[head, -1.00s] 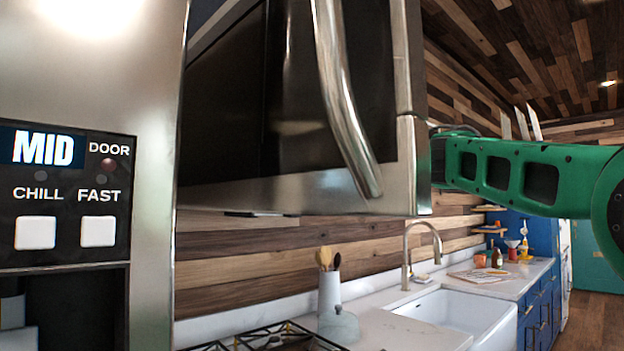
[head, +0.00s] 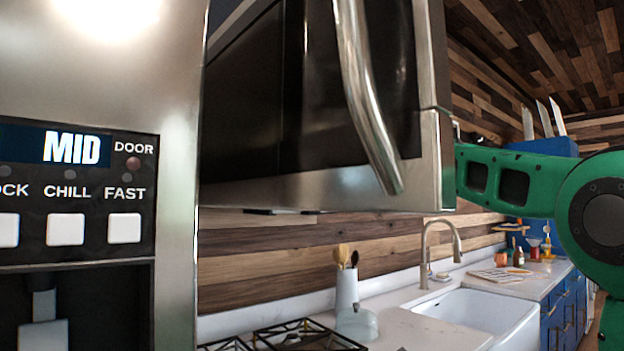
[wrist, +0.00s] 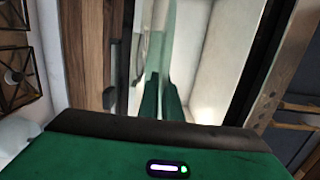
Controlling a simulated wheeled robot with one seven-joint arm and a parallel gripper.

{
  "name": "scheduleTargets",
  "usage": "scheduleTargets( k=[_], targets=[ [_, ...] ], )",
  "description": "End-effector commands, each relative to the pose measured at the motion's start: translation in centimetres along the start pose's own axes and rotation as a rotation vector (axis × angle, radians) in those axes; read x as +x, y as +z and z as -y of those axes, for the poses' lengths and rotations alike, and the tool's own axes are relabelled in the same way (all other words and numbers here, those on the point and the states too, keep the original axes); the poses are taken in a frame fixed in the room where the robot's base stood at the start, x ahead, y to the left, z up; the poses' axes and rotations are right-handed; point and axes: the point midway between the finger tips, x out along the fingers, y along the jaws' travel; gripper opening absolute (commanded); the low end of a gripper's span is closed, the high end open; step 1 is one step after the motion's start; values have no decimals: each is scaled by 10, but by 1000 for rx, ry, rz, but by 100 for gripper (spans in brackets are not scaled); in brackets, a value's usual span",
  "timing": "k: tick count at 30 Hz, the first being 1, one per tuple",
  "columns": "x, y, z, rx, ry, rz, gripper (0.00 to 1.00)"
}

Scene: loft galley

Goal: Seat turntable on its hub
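The turntable (wrist: 162,40) shows in the wrist view as a pale, see-through glass plate, seen nearly edge-on. My gripper (wrist: 160,88) has its green fingers on either side of it and appears shut on its near edge. A bright, pale cavity (wrist: 215,65) lies just right of the plate in the wrist view. The microwave (head: 320,110), steel and black with a curved handle, hangs at upper middle in the head view. It hides my gripper there; only my green arm shows at its right side. I cannot see the hub.
A steel fridge front (head: 175,200) with a display reading MID stands close on the left. Below the microwave are a hob (head: 310,338), a grey kettle (head: 357,322) and a utensil jar (head: 347,288). A white sink (head: 480,312) with a tap (head: 428,255) is at right.

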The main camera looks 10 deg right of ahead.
Motion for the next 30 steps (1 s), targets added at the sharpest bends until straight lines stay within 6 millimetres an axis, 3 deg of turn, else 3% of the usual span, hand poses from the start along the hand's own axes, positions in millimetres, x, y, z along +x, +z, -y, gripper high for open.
scheduleTargets(
  k=[30],
  targets=[
    [74, -6, 2, -1, -4, 0, 0]
  ],
)
